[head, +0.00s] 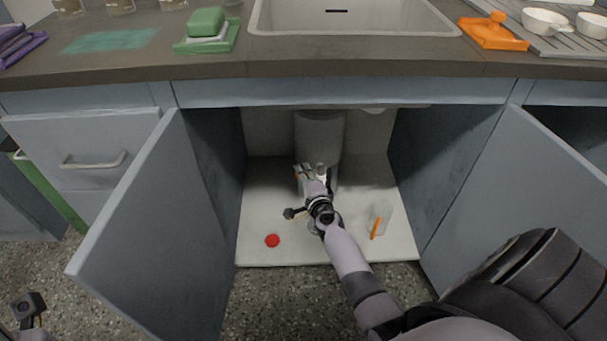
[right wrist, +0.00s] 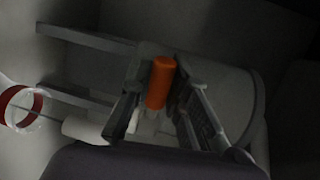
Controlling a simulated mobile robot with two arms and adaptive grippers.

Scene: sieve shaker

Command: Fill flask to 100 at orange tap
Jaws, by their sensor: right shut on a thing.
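My right gripper (head: 310,172) reaches into the open cabinet under the sink, in front of a grey cylindrical tank (head: 320,130). In the right wrist view its fingers (right wrist: 160,95) are shut on an orange cylindrical piece, which looks like the orange tap's handle (right wrist: 160,82). The tap's body and outlet cannot be made out. A clear vessel (head: 383,210), possibly the flask, stands on the cabinet floor to the right of my arm, with an orange stick at it. Its markings and any liquid are too small to tell. Of my left arm, only a wrist part shows at the lower left.
A red round object (head: 272,240) lies on the white cabinet floor (head: 260,195). Both cabinet doors (head: 150,220) stand open around my right arm. A clear ring with a red band (right wrist: 22,107) shows in the right wrist view. The sink (head: 350,18) is above.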

